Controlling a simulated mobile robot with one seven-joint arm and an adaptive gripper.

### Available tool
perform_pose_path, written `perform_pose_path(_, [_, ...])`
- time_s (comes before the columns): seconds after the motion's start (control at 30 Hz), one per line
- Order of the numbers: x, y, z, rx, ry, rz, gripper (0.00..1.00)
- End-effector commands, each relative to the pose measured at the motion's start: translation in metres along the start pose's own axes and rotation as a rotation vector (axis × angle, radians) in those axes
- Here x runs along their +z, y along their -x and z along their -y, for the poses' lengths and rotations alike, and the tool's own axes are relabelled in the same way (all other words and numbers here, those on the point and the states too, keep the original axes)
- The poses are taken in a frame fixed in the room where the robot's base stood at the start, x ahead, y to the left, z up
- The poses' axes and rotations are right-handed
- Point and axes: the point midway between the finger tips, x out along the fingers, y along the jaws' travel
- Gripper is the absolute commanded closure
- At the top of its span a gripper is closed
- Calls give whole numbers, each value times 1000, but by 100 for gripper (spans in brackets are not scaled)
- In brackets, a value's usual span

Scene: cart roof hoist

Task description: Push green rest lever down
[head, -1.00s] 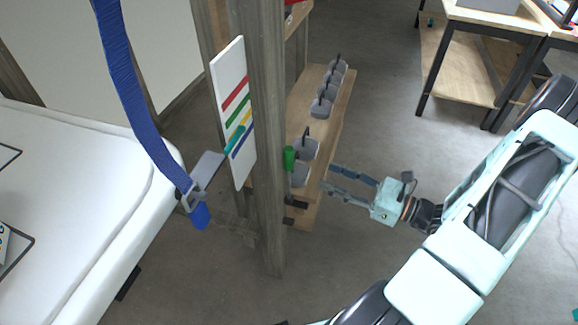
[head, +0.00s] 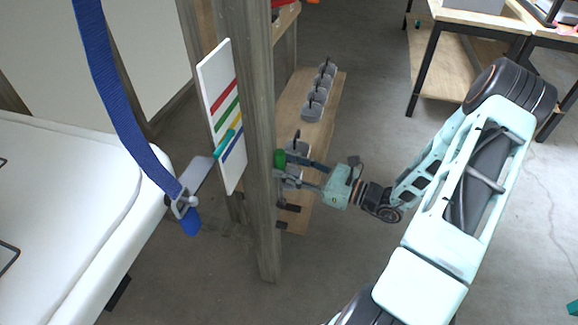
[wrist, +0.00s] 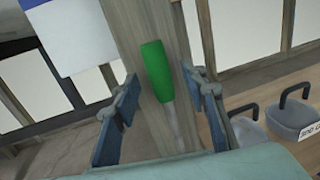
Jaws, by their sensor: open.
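The green rest lever (head: 280,160) sticks up beside the wooden post (head: 256,130). In the wrist view its green grip (wrist: 157,70) stands nearly upright, leaning slightly, on a grey rod (wrist: 173,120). My gripper (head: 300,168) has its fingers reaching to the lever from the right in the head view. In the wrist view the two fingers (wrist: 165,108) are apart, one on each side of the lever, and the lever lies between them. Whether a finger touches it cannot be told. The lower part of the lever is partly hidden by my gripper in the head view.
A white board (head: 222,100) with coloured stripes and a teal pointer is on the post's left. A blue strap (head: 115,95) with a buckle hangs by the white cart roof (head: 70,190). Grey weights (head: 312,108) with handles stand on a wooden shelf (head: 290,88) behind the post.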

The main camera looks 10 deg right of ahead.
Motion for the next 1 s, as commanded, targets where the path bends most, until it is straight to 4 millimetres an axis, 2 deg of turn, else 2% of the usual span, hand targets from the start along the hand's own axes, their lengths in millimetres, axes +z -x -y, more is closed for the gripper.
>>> perform_pose_path(0.07, [0,0,0,0,0,0,63])
perform_pose_path(0.4, [0,0,0,0,0,0,100])
perform_pose_path(0.77, [-1,2,1,-1,-2,9,100])
perform_pose_path(1.0, [-7,14,4,-3,-18,82,100])
